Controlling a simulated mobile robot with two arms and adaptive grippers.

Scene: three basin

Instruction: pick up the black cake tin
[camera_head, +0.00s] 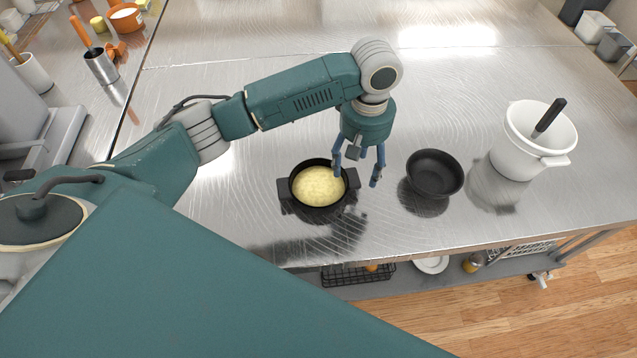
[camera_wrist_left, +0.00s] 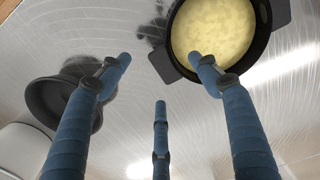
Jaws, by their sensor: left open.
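A round, empty black tin (camera_head: 434,173) with sloping walls stands upright on the steel counter; it looks like the black cake tin. It also shows at the left of the left wrist view (camera_wrist_left: 45,98), partly hidden by a blue finger. My left gripper (camera_head: 357,174) is open and empty, with its blue fingers pointing down. It is above the counter between the tin and a black two-handled pot, nearer the pot. In the left wrist view the gripper (camera_wrist_left: 160,75) has its fingers spread, one overlapping the pot. My right gripper is not in view.
The black pot (camera_head: 298,185) holds yellow food (camera_head: 318,186) and stands left of the tin. A white pot (camera_head: 515,158) with a dark-handled utensil stands to the right. The counter's front edge is close below. The counter behind the tin is clear.

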